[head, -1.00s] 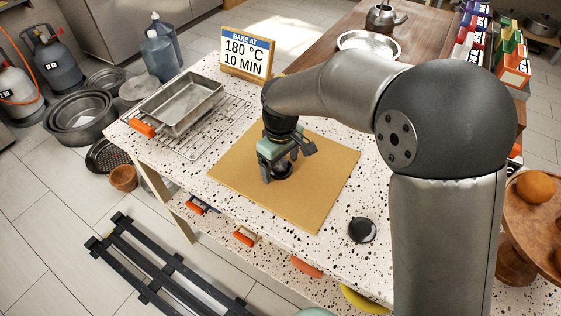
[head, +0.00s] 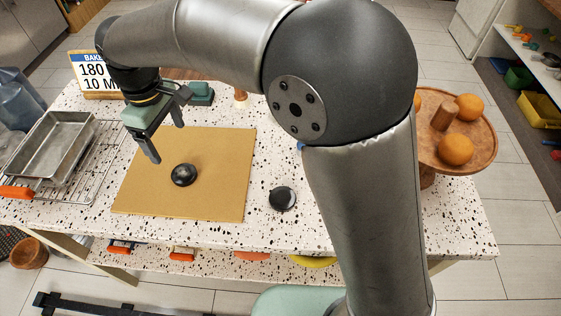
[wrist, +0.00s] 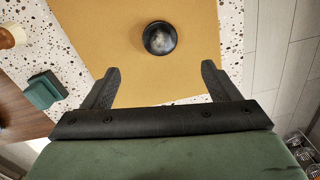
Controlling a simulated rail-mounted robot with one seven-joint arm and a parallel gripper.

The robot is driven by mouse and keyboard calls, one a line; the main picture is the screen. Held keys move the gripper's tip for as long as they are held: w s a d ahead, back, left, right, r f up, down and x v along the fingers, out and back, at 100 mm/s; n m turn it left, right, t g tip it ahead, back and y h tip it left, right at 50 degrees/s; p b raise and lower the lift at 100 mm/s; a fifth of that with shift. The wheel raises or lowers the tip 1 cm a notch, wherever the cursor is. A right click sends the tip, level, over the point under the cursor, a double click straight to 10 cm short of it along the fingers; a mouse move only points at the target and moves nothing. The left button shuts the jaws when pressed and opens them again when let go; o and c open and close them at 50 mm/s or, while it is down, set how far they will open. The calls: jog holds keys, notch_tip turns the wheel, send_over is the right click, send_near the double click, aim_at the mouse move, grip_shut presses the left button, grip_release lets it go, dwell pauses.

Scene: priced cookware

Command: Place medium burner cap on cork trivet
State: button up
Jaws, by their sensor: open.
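A round black burner cap (head: 183,175) lies on the tan cork trivet (head: 225,205), a little below its middle in the head view. In the wrist view the cap (wrist: 159,38) lies ahead of the fingertips, with bare cork (wrist: 100,45) around it. My gripper (head: 166,141) is open and empty, above the trivet's upper left part and clear of the cap. In the wrist view both fingers (wrist: 160,68) are spread with nothing between them. A second dark round cap (head: 282,198) lies on the speckled counter to the right of the trivet.
A metal baking pan (head: 50,148) sits on a wire rack at the left. A bake sign (head: 92,75) stands behind it. A green block (head: 201,93) and a wooden peg (head: 240,96) are behind the trivet. A wooden stand with oranges (head: 425,150) is at the right.

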jog(key=w+d+m, duration=0.1)
jog(key=d+m, duration=0.7)
jog(key=d, duration=1.7)
jog(key=s+d+f+m, duration=0.2)
jog(key=s+d+m, duration=0.1)
jog(key=s+d, duration=0.2)
jog(key=s+d+f+m, duration=0.3)
jog(key=s+d, duration=0.3)
jog(key=d, duration=0.4)
jog(key=shift+s+d+m, duration=0.2)
jog(key=shift+m, duration=0.5)
jog(key=shift+a, duration=0.1)
